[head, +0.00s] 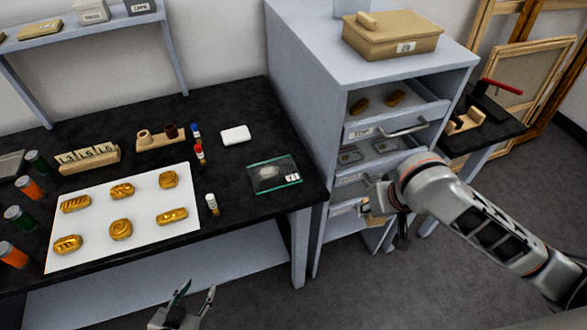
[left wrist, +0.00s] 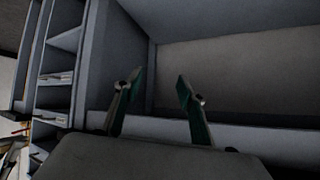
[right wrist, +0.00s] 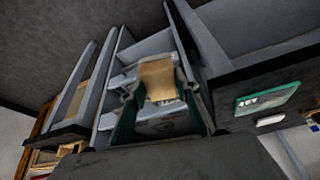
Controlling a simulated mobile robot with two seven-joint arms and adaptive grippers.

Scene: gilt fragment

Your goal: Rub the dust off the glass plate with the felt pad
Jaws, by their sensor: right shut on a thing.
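The glass plate (head: 284,183) lies flat near the right end of the black bench, with a pale dust patch on it and a small white label at its corner. It also shows at the right in the right wrist view (right wrist: 268,98). My right gripper (head: 368,206) is shut on a tan block that looks like the felt pad (right wrist: 157,78). It holds the pad in the air before the drawer cabinet, to the right of the plate and apart from it. My left gripper (head: 197,289) is open and empty, low in front of the bench.
A white sheet (head: 95,204) with several gilt pieces lies left of the plate. A small white-capped bottle (head: 212,204) and a white block (head: 235,135) stand near the plate. The grey cabinet (head: 297,114) with open drawers rises right of the bench.

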